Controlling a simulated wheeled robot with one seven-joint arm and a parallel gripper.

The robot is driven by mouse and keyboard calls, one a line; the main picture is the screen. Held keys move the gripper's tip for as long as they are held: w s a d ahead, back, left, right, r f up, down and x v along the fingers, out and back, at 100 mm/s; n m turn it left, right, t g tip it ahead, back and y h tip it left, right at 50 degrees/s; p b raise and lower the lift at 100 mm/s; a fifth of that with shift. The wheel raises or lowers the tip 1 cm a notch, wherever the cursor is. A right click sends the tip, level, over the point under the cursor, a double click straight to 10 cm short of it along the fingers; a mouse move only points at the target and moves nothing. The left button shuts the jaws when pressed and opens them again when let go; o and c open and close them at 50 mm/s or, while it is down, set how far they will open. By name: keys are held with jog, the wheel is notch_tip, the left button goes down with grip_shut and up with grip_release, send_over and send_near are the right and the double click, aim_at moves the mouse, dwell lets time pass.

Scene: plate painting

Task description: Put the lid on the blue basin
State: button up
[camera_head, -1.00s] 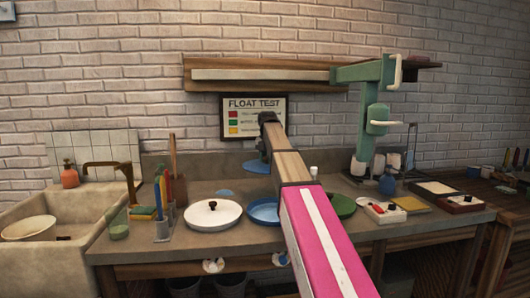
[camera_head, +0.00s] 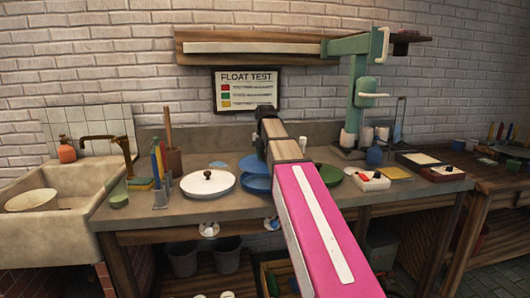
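A white round lid with a dark knob (camera_head: 208,177) lies on the left half of the counter; I cannot tell whether a dish is under it. The blue basin (camera_head: 256,185) is just right of it, partly hidden behind my arm. No lid shows on its visible part. My gripper (camera_head: 266,112) is at the far end of my pink and wooden arm, above the back of the counter, in front of the wall. It is small and dark, and its fingers cannot be made out. The lid is away from it, lower and to the left.
A flat blue shape (camera_head: 252,163) lies behind the basin, and a green dish (camera_head: 329,174) is right of my arm. A tool holder (camera_head: 160,195) and a sink (camera_head: 50,215) are at left. A green stand (camera_head: 358,95), jars and small trays (camera_head: 442,172) are at right.

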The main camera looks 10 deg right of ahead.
jog(key=shift+f, duration=2.9)
jog(key=shift+f, duration=0.1)
jog(key=o, duration=1.7)
jog(key=shift+r, duration=3.5)
